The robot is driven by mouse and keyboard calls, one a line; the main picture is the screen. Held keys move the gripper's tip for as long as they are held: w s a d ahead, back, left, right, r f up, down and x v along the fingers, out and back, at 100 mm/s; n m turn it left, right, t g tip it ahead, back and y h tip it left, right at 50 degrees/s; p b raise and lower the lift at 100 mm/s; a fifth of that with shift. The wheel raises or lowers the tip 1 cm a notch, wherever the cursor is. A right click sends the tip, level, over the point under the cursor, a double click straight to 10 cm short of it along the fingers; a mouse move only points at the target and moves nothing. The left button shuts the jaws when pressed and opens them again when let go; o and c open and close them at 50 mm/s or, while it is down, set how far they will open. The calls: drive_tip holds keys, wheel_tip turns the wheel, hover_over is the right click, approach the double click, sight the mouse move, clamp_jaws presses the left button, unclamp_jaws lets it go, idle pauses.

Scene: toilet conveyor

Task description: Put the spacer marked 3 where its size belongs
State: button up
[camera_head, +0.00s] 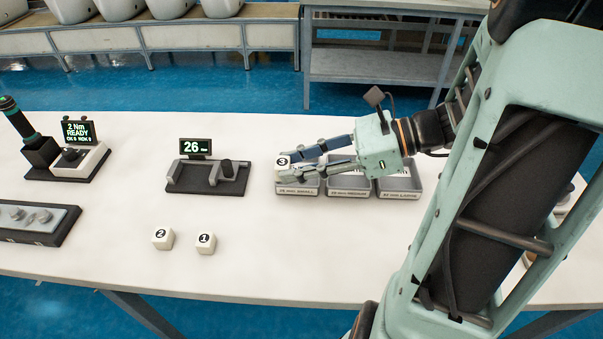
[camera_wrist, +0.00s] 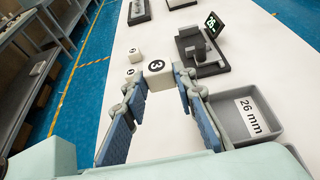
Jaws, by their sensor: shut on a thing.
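The white spacer marked 3 (camera_head: 283,162) is between the fingertips of my gripper (camera_head: 296,163), which is shut on it. In the head view it appears over the back left of the left bin (camera_head: 298,191). In the wrist view the spacer (camera_wrist: 158,77) is held up, with the bin labelled 26 mm (camera_wrist: 233,124) to its right. Its exact height is unclear. The middle bin (camera_head: 350,193) and right bin (camera_head: 400,194) are partly behind my gripper. The gauge display (camera_head: 195,147) reads 26.
Spacers marked 2 (camera_head: 163,239) and 1 (camera_head: 206,243) stand on the white table near its front. The gauge base (camera_head: 208,178) is left of the bins. The middle front is clear.

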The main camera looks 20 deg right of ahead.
drive_tip(key=w+f+b, duration=0.2)
drive_tip(key=w, duration=0.1)
drive_tip(key=w+d+f+b, duration=0.1)
drive_tip(key=w+f+b, duration=0.1)
drive_tip(key=w, duration=0.1)
drive_tip(key=w+d+f+b, duration=0.1)
drive_tip(key=w+f+b, duration=0.1)
drive_tip(key=f+b, duration=0.1)
drive_tip(key=shift+w, duration=0.4)
drive_tip(key=shift+w+d+f+b, duration=0.15)
drive_tip(key=shift+w+f+b, duration=0.25)
drive_tip(key=shift+w, duration=0.1)
drive_tip(key=f+b, duration=0.4)
drive_tip(key=shift+w+d, duration=0.1)
drive_tip(key=shift+w, duration=0.3)
drive_tip(key=o, duration=1)
drive_tip(key=shift+f, duration=0.1)
